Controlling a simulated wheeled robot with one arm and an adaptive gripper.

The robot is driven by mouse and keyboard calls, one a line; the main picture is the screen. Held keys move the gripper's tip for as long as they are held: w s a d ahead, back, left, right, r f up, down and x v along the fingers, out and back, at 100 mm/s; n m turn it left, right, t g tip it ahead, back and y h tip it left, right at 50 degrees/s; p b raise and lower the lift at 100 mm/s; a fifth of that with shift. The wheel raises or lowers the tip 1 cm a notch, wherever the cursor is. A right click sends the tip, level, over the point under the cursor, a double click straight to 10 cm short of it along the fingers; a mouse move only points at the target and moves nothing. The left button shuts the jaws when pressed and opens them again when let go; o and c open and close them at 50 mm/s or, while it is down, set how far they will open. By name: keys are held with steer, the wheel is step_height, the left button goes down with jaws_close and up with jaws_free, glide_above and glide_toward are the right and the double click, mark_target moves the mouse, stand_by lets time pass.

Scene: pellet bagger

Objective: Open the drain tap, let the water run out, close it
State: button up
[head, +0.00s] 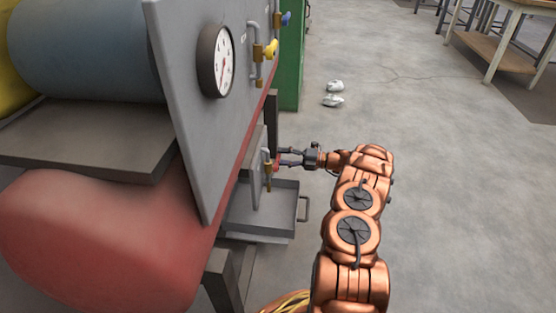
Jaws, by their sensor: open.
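The drain tap (268,177) is a small brass valve on a grey pipe, low on the machine, with a bit of red at its handle. My gripper (285,157) is at the right of the tap, pointing left, with its two fingers apart and nothing seen held. The fingertips are close to the tap's handle; I cannot tell whether they touch it. A grey tray (287,187) with a handle on its right side sits below the tap. No water is visible, and the handle's exact angle is too small to read.
Above the tap, the grey panel (185,110) carries a round gauge (216,60), a yellow-handled valve (270,50) and a blue-handled valve (286,18). A red tank (100,240) fills the lower left.

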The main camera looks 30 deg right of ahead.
steer(key=shift+x, duration=1.1)
jaws_close()
